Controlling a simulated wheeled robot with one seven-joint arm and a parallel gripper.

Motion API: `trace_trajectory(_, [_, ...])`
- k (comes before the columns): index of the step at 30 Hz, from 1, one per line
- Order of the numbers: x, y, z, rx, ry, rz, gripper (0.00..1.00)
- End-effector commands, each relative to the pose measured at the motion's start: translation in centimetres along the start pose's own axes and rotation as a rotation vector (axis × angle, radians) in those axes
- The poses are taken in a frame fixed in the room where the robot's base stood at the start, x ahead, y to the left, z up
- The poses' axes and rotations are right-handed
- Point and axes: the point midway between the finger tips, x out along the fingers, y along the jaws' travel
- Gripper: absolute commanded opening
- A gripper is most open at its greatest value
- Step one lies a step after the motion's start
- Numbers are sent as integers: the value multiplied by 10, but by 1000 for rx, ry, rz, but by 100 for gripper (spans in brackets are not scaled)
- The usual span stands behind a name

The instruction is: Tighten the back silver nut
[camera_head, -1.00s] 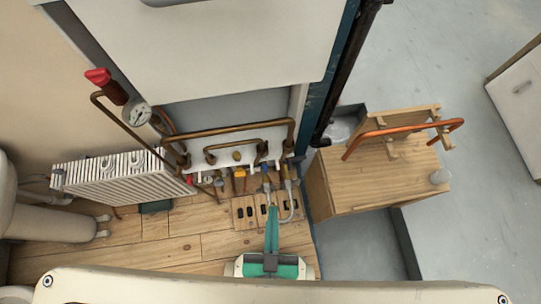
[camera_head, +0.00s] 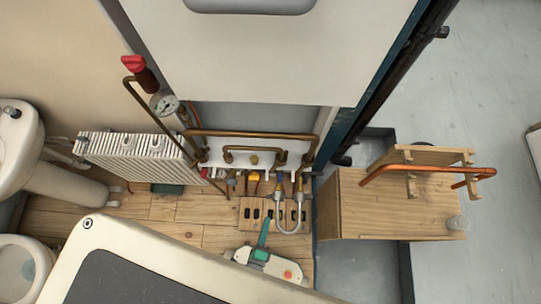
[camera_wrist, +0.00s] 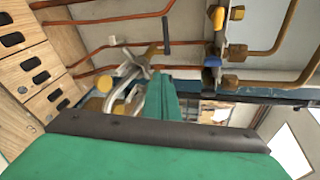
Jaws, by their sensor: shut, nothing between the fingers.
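A silver U-shaped hose (camera_head: 290,229) hangs below the pipework, with two fittings at its upper ends. The silver nuts are too small in the head view to tell front from back. In the wrist view the silver hose (camera_wrist: 131,101) and its yellowish end pieces show left of my fingers. My gripper (camera_head: 265,222) has green fingers, shut and empty, left of the hose's lower bend and apart from the fittings in the head view. In the wrist view my gripper (camera_wrist: 158,75) points toward the pipes and partly hides what lies behind.
Copper pipes (camera_head: 240,134) and valves, one with a yellow part (camera_head: 254,177), run along the wall. A wooden block with dark slots (camera_head: 254,213) lies below them. A white radiator (camera_head: 135,157) stands left, a wooden cabinet (camera_head: 390,213) right. Wooden floor (camera_head: 170,228) is open at left.

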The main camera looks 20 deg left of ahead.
Motion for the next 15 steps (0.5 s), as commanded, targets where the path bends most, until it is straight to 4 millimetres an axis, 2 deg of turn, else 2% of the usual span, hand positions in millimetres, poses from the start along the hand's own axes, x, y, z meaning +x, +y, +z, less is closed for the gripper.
trace_trajectory(1, [9, 19, -1, 104, -5, 5, 0])
trace_trajectory(6, [26, 66, -6, 444, -10, 18, 0])
trace_trajectory(10, [34, 86, -11, 627, -8, 25, 0])
trace_trajectory(15, [39, 98, -14, 747, -6, 29, 0])
